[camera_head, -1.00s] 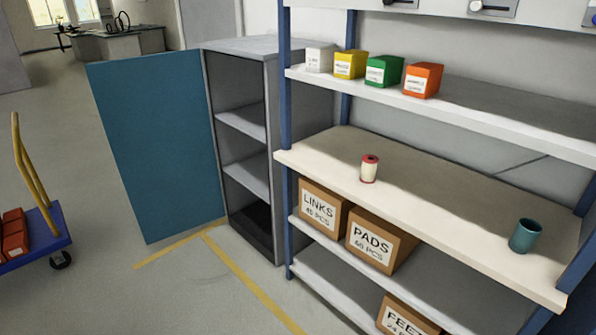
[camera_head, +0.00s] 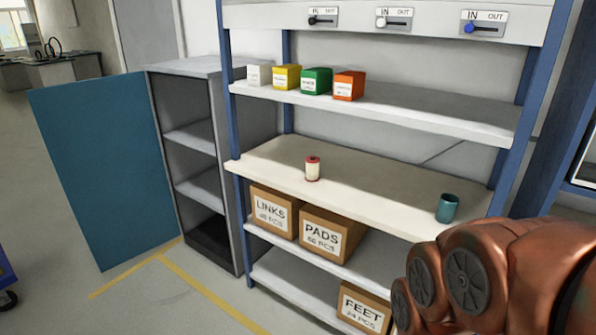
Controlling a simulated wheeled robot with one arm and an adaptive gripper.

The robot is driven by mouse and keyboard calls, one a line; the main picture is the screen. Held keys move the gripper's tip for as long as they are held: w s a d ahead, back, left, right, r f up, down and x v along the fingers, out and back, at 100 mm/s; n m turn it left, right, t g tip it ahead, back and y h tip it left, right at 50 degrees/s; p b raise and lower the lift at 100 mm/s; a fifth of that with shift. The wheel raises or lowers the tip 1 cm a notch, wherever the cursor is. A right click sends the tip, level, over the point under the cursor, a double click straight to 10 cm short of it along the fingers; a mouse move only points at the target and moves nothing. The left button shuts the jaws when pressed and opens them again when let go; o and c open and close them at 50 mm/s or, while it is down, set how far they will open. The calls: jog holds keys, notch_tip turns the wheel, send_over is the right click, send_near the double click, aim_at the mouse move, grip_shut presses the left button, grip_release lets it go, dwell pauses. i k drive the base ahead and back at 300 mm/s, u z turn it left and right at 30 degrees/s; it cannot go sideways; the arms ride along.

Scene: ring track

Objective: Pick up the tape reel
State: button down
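A small cream reel with red ends (camera_head: 312,169), which looks like the tape reel, stands upright on the middle shelf (camera_head: 270,172) of the blue-framed rack. A teal cup (camera_head: 447,208) stands to its right on the same shelf, well apart from it. My copper-coloured arm shows at the lower right, in front of the rack's lower right part. My gripper is not in the picture.
Several small boxes, including an orange one (camera_head: 349,86), line the upper shelf. Cartons marked LINKS (camera_head: 270,212), PADS (camera_head: 325,240) and FEET (camera_head: 363,308) sit below. A grey cabinet (camera_head: 205,150) with its teal door (camera_head: 100,165) open stands left of the rack.

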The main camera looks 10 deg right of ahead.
aim_at(312, 162)
jog(key=z, duration=0.05)
jog(key=k, duration=0.5)
jog(key=u, duration=0.9)
jog(key=i, duration=1.9)
jog(key=z, duration=0.9)
jog(key=i, duration=0.6)
